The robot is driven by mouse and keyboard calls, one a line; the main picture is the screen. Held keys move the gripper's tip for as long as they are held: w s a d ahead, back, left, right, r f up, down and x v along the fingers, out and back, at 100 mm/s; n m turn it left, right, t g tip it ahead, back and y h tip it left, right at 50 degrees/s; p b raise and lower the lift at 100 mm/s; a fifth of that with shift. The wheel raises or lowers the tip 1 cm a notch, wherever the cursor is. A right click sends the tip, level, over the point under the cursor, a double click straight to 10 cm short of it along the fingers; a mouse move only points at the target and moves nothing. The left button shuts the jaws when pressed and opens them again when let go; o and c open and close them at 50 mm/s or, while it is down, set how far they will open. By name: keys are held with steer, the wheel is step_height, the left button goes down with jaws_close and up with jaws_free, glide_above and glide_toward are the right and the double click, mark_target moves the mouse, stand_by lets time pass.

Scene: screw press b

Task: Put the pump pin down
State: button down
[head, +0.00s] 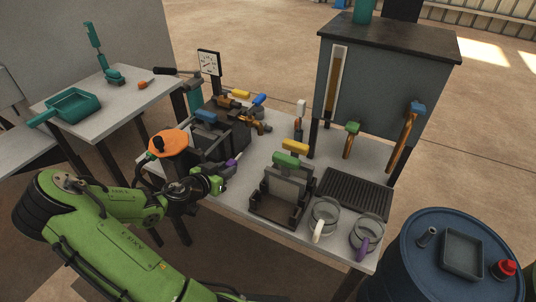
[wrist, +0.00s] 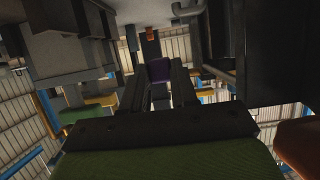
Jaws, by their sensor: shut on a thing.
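My gripper (head: 228,166) is at the left front edge of the grey work table (head: 262,160), just left of the dark press frame. It is shut on a small purple piece, which I take for the pump pin (head: 233,161). In the wrist view the purple end of the pin (wrist: 159,69) shows between my two dark fingers (wrist: 160,92). The rest of the pin is hidden by the fingers. I cannot tell whether the pin touches the table.
A black frame with a green handle (head: 287,159) stands right of my gripper, with two glass jugs (head: 324,216) beside it. Valves and coloured handles (head: 205,116) crowd behind. A blue barrel (head: 425,270) stands at right.

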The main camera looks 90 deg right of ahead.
mark_target(229, 197)
steer(key=f+b, duration=0.1)
steer(key=f, duration=0.3)
steer(key=f+b, duration=0.1)
steer(key=f, duration=0.4)
steer(key=shift+w+a+f+b, duration=0.1)
steer(key=shift+a+f+b, duration=0.1)
steer(key=shift+b, duration=0.1)
steer(key=shift+f+b, duration=0.6)
steer(key=shift+b, duration=0.4)
steer(key=c, duration=0.9)
jaws_free()
steer(key=shift+r, duration=0.1)
